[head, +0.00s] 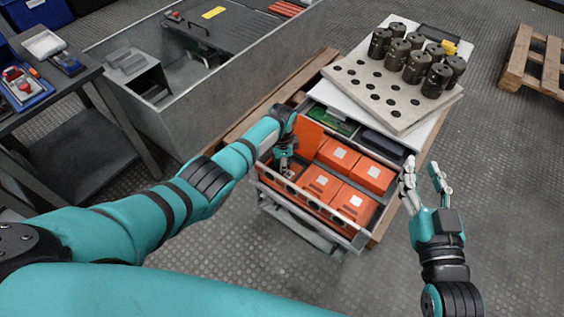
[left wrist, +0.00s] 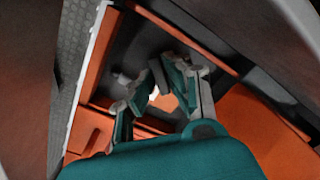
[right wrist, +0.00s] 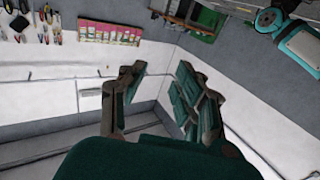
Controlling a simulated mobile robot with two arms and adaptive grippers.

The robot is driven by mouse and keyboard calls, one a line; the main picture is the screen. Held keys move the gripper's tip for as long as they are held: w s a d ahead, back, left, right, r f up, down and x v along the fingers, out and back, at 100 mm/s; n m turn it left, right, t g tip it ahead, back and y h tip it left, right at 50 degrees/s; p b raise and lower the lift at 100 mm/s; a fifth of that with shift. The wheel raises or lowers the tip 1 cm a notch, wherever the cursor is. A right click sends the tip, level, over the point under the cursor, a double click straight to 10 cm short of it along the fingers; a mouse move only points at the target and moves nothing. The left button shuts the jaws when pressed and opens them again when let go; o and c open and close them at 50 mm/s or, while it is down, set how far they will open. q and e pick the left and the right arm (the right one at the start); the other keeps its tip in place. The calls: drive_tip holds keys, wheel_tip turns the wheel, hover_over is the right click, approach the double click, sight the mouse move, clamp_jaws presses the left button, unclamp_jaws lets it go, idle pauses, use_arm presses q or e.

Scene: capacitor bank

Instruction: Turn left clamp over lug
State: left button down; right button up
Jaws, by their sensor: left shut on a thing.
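My left gripper (head: 284,163) reaches down into the left end of an open metal drawer (head: 333,233) holding orange blocks. In the left wrist view my left gripper (left wrist: 160,88) has its fingers close together, shut on the left clamp, which the fingers almost wholly hide. The lug cannot be made out. Dark inner surfaces and orange walls lie around the fingers. My right gripper (head: 425,188) is open and empty, to the right of the drawer. In the right wrist view my right gripper (right wrist: 160,88) has its fingers apart with nothing between them.
Orange blocks (head: 370,173) fill most of the drawer. Behind it a perforated plate (head: 375,98) carries several dark cylinders (head: 412,70). A grey metal bin (head: 170,125) stands at the back left, beside a dark table with a blue tray (head: 22,88).

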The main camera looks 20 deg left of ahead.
use_arm(q)
drive_tip(key=shift+m, duration=1)
drive_tip(key=m, duration=0.2)
drive_tip(key=shift+m, duration=2.7)
use_arm(e)
drive_tip(key=shift+s+d+f+g, duration=0.1)
drive_tip(key=shift+f+g, duration=0.2)
drive_tip(key=shift+f, duration=0.2)
drive_tip(key=shift+s+d+f+g, duration=0.1)
drive_tip(key=shift+f+g, duration=0.2)
drive_tip(key=shift+f, duration=0.15)
use_arm(q)
drive_tip(key=c, duration=1.6)
unclamp_jaws()
drive_tip(key=shift+r, duration=0.1)
use_arm(e)
drive_tip(key=shift+w, duration=0.1)
